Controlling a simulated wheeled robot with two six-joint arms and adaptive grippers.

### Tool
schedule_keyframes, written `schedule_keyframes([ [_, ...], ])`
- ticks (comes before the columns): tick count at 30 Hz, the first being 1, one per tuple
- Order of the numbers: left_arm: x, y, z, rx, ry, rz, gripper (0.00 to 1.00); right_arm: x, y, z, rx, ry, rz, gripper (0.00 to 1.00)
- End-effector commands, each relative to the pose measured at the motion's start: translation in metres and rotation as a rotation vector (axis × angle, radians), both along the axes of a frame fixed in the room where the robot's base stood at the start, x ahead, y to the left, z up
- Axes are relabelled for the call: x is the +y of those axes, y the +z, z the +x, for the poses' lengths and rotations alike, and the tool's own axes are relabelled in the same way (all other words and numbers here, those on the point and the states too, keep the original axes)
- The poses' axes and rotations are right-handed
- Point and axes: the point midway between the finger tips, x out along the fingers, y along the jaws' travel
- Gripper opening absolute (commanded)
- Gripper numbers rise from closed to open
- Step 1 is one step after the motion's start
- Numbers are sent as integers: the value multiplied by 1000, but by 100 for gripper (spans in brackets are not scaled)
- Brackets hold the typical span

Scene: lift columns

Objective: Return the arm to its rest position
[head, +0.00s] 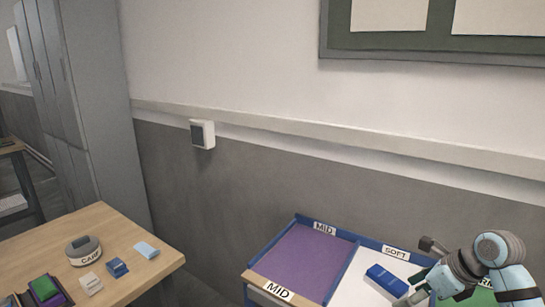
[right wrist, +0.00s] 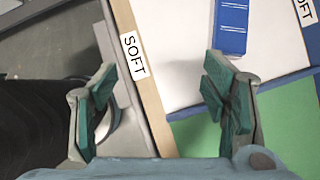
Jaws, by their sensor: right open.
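My right arm (head: 490,262) comes in at the lower right of the head view, over the right part of a blue-edged sorting tray (head: 262,252). My right gripper (right wrist: 165,90) is open in the right wrist view, with its green-padded fingers wide apart and nothing between them. It is above the tray's wooden front edge with the SOFT label (right wrist: 133,56). A blue block (head: 388,280) lies in the white SOFT compartment; it also shows in the right wrist view (right wrist: 231,25), beyond the fingers. My left gripper is not in view.
The purple MID compartment (head: 305,262) is empty where visible. A green compartment (right wrist: 245,140) lies right of the white one. At left, a wooden table (head: 100,225) holds a grey round container (head: 82,252) and several small blocks. A grey wall (head: 230,185) stands behind.

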Motion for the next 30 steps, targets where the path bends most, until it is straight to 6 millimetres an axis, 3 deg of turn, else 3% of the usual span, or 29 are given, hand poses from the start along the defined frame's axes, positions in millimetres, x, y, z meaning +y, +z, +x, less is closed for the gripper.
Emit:
schedule_keyframes([
  [5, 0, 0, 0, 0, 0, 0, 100, 46, 3, 14, -124, 38, 152, 68],
  [8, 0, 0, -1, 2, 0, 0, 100, 84, 14, 21, -223, 54, 308, 68],
  [11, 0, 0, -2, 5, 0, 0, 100, 130, 37, 23, -340, 46, 552, 68],
  [14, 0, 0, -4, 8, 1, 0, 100, 166, 80, 16, -456, -39, 915, 68],
  [16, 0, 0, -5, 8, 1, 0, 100, 168, 115, 7, -512, -183, 1243, 68],
  [17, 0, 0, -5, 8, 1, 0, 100, 159, 128, 3, -524, -280, 1402, 68],
  [18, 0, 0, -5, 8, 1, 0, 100, 137, 137, -2, -525, -455, 1626, 68],
  [20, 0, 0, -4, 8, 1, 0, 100, 88, 121, -12, -475, -823, 1947, 68],
  [21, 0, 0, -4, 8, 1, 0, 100, 56, 89, -22, -412, -1115, 2106, 68],
  [22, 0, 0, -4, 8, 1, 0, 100, 39, 62, -31, -363, -1313, 2180, 68],
  [24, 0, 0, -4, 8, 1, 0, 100, 20, -2, -59, -241, -1729, 2249, 68],
  [27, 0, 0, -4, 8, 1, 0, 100, 20, -74, -106, -83, -2193, 2203, 68],
  [28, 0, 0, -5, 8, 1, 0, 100, 24, -90, -119, 39, 2270, -2134, 68],
  [30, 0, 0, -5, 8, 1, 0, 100, 34, -123, -152, -48, 2326, -1896, 68],
])
